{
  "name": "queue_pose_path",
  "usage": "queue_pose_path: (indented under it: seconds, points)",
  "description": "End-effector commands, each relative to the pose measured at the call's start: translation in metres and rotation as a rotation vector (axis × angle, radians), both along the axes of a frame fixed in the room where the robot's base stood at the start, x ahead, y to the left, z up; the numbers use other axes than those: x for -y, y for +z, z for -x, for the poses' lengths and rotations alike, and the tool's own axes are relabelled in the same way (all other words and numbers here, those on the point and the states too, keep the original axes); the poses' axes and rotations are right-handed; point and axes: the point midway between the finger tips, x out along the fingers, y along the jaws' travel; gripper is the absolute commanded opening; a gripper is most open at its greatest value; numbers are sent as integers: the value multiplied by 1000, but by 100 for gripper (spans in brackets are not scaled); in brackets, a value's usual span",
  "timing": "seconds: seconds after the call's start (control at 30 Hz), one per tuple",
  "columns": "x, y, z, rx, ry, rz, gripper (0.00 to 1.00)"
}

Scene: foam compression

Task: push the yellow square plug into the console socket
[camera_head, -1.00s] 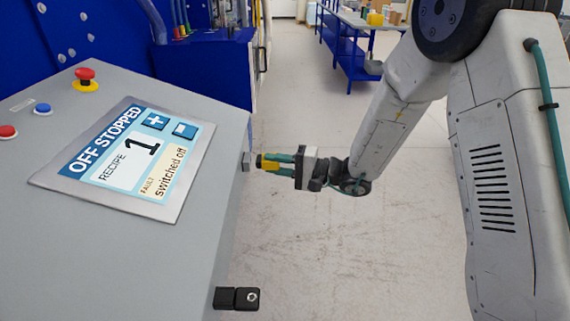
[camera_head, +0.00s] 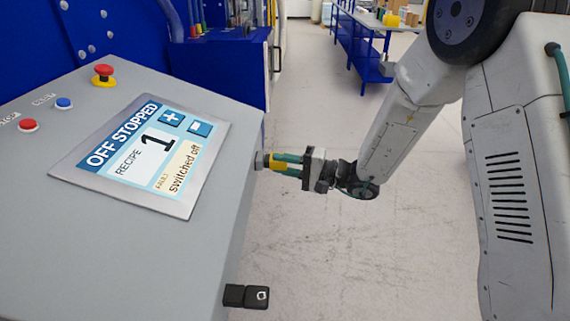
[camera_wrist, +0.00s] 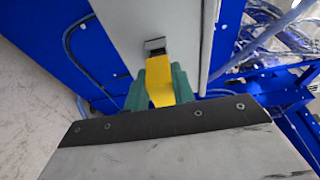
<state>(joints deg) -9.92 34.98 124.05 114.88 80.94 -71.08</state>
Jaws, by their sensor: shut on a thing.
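My gripper (camera_head: 281,161) is shut on the yellow square plug (camera_head: 273,163) at the right side of the grey console. Its green fingers hold the plug from both sides, and the plug points left at the small grey console socket (camera_head: 260,160). In the wrist view, the yellow plug (camera_wrist: 160,84) lies between the green fingers, with its dark front end at the mouth of the grey socket (camera_wrist: 154,44). The plug looks roughly in line with the socket. I cannot tell how far its front end is inside.
The console screen (camera_head: 150,150) reads "OFF STOPPED" and "switched off". A red emergency button (camera_head: 103,72) stands above it. A black block (camera_head: 246,296) juts from the console's side below. A blue bench (camera_head: 362,55) stands far behind; the floor between is clear.

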Motion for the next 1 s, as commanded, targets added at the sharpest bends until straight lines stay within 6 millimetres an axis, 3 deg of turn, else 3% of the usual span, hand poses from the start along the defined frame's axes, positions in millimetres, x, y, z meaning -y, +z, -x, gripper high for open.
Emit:
queue_pose_path:
  seconds: [1.0]
  points:
    - [-12, 0, 0, 0, 0, -1, 0]
